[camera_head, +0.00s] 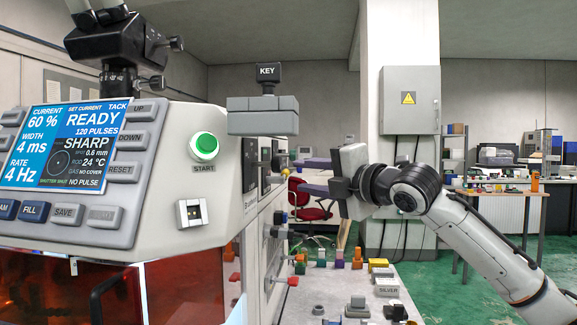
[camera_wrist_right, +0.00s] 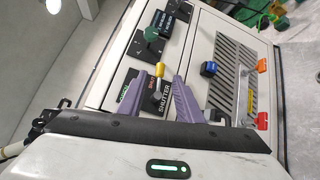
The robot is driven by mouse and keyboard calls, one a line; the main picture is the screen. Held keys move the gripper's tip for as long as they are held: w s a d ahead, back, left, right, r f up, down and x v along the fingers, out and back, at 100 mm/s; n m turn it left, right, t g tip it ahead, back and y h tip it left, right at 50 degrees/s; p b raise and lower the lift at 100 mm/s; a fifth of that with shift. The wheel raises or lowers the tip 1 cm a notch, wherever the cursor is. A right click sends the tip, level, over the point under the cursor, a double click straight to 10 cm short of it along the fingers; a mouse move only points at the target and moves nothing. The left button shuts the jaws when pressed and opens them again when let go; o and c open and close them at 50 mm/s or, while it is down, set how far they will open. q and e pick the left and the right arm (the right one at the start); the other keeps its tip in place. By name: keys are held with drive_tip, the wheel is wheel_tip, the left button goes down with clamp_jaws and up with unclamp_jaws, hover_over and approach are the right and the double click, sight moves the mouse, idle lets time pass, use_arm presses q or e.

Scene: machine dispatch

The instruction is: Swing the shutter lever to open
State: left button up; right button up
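The shutter lever has a yellow tip and stands on a dark plate marked SHUTTER on the machine's side panel. In the right wrist view the lever (camera_wrist_right: 159,71) shows between my purple fingers, with its tip by a red SHUT label (camera_wrist_right: 155,78). A green label (camera_wrist_right: 123,94), too small to read, is by the left finger. My right gripper (camera_wrist_right: 158,88) is open, one finger on each side of the lever; I cannot tell whether either touches it. In the head view my right gripper (camera_head: 302,177) points left at the panel, near the yellow tip (camera_head: 285,172). My left gripper is out of view.
The machine's control panel (camera_head: 125,165) fills the left of the head view. The side panel also has a green-marked switch (camera_wrist_right: 151,34), a blue knob (camera_wrist_right: 208,69) and red handles (camera_wrist_right: 262,120). A bench (camera_head: 330,295) with small blocks lies below my right arm.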

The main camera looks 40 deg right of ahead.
sight(288, 173)
drive_tip(key=w+p, duration=0.2)
drive_tip(key=w, duration=0.1)
drive_tip(key=w+p, duration=0.1)
drive_tip(key=shift+w+d+r, duration=0.15)
drive_tip(key=shift+d+r, duration=0.1)
drive_tip(key=shift+w+f+p, duration=0.2)
drive_tip(key=shift+w+p, duration=0.15)
drive_tip(key=shift+w, duration=0.45)
clamp_jaws()
